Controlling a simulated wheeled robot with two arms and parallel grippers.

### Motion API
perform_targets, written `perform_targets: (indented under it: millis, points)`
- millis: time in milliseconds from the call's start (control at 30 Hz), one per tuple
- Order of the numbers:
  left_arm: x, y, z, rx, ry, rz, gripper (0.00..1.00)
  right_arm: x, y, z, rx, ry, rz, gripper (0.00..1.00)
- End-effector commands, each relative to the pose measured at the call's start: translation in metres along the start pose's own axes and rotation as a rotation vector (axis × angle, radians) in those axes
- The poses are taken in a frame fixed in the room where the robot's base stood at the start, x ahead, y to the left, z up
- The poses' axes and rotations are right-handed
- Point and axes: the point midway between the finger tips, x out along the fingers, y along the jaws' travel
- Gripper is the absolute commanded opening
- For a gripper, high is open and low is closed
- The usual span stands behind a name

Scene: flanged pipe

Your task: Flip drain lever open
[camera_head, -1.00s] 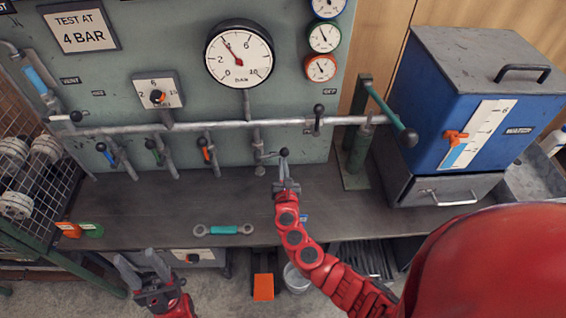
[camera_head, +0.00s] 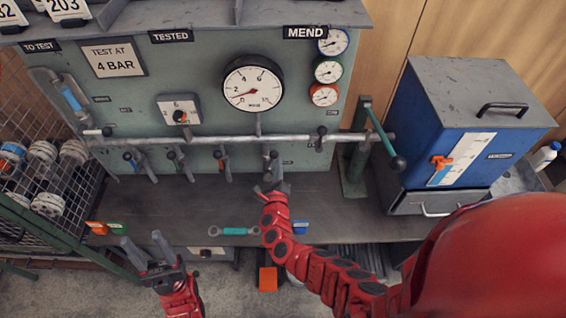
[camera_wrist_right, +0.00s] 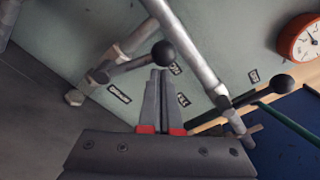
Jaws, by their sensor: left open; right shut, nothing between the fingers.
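The drain lever is a grey bar with a black ball knob (camera_head: 274,155), at the foot of the rightmost down-pipe. In the right wrist view the lever (camera_wrist_right: 130,66) slants from its valve to the knob, at an angle to the pipe; a small label beside it is unreadable. My right gripper (camera_head: 271,182) is shut and empty, its fingertips just below the knob in the wrist view (camera_wrist_right: 160,75); I cannot tell whether they touch. My left gripper (camera_head: 148,246) is open and empty, low in front of the bench. The big dial gauge (camera_head: 253,88) has its needle toward the lower left.
Several other coloured levers hang on the pipes to the left. A horizontal pipe (camera_head: 330,138) runs above. A wrench with a teal grip (camera_head: 235,231) lies at the bench's front edge. A blue tank (camera_head: 455,120) stands on the right.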

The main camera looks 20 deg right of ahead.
Motion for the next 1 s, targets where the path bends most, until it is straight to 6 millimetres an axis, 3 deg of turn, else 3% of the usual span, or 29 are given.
perform_targets:
  millis: [67,500,1000]
  points:
    - [0.009,-0.001,-0.002,0.000,0.000,0.000,0.50,-0.001,0.000,0.011,-0.060,-0.002,-0.003,0.00]
    - [0.020,-0.001,-0.003,0.000,0.000,0.000,0.50,-0.002,0.008,0.023,-0.275,0.000,-0.021,0.00]
    - [0.021,-0.001,-0.004,0.000,0.000,0.000,0.50,-0.002,0.010,0.025,-0.309,-0.002,-0.023,0.00]
